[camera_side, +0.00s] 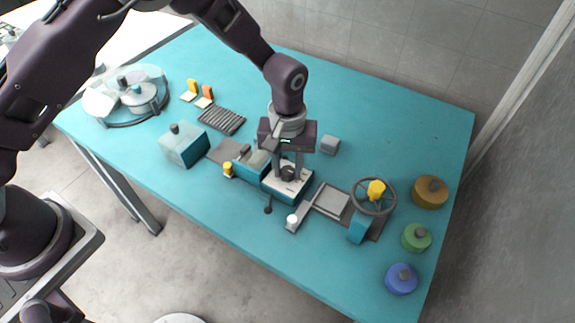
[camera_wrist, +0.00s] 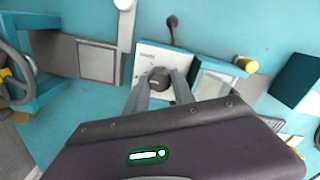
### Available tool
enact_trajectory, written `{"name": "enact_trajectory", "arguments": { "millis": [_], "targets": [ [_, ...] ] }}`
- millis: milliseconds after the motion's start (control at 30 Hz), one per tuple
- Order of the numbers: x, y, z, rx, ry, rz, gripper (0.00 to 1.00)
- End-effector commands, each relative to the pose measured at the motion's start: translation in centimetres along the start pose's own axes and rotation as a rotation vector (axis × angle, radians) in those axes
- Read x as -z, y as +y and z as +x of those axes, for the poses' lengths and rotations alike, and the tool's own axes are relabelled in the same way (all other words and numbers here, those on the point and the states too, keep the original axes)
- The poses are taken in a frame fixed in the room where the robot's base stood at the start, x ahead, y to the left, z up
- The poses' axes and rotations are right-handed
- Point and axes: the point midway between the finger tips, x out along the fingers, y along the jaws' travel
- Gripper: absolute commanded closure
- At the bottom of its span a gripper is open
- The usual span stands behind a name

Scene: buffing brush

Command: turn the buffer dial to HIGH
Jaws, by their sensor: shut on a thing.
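The buffer dial is a dark round knob (camera_wrist: 159,79) on a white panel (camera_wrist: 150,60) with small markings too fine to read. The knob (camera_side: 288,173) also shows in the side view, on the white top of a teal box (camera_side: 291,193). My gripper (camera_wrist: 160,84) points down over the panel with one finger on each side of the knob, shut on it. My gripper (camera_side: 289,172) shows the same in the side view. The dial's pointer and its setting cannot be made out.
A dark-knobbed lever (camera_side: 268,209) and a white-knobbed arm (camera_side: 292,219) stand close to the panel. A handwheel (camera_side: 374,197) is to the right, with several round lidded pots beyond, one brown (camera_side: 430,192). A teal box (camera_side: 184,147) is left. The back of the table is clear.

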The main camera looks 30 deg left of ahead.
Motion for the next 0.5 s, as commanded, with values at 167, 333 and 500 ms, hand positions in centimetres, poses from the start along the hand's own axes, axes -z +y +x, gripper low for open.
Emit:
{"name": "enact_trajectory", "arguments": {
  "millis": [167, 333, 500],
  "targets": [
    [0.01, 0.02, -0.04, -0.001, 0.000, 0.026, 1.00],
    [0.02, 0.02, -0.04, 0.000, 0.000, 0.109, 1.00],
    [0.03, 0.02, -0.04, -0.001, 0.000, 0.242, 1.00]
  ]
}}
